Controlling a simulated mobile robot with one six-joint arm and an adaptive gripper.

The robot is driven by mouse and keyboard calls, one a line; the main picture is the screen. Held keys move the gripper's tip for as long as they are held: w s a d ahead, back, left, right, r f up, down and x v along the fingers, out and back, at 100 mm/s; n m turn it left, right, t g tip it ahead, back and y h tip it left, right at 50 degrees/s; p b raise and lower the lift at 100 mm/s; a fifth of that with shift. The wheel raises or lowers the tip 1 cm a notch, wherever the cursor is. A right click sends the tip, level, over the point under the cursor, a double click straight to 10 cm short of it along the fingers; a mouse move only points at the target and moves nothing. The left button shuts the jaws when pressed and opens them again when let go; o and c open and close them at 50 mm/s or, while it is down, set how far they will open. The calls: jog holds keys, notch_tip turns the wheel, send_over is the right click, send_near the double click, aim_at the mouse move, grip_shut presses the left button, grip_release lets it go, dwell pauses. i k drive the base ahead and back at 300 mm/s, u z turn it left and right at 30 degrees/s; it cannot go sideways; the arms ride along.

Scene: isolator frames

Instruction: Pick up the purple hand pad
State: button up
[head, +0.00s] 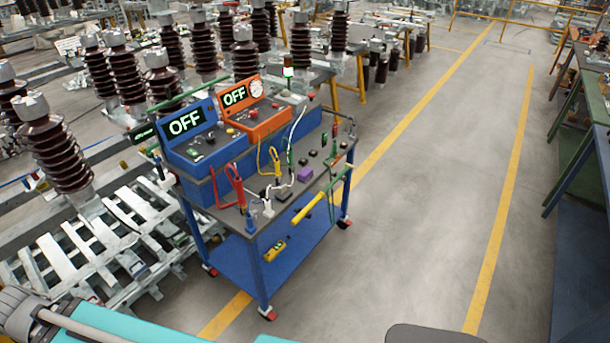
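The purple hand pad (305,174) is a small purple block on the grey top of the blue cart (335,160), near its right side. It lies among small dark blocks and cables, and nothing visibly covers it. My gripper is not in view. Only grey and turquoise parts, apparently of my own body, show along the bottom edge, well apart from the cart.
A blue box (205,150) and an orange box (265,125), both reading OFF, stand on the cart. Brown insulators (52,150) stand left. The floor (430,200) right of the cart is clear.

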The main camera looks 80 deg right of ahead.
aim_at(306, 173)
jog(key=u, duration=0.05)
jog(key=i, duration=2.3)
jog(key=z, duration=2.7)
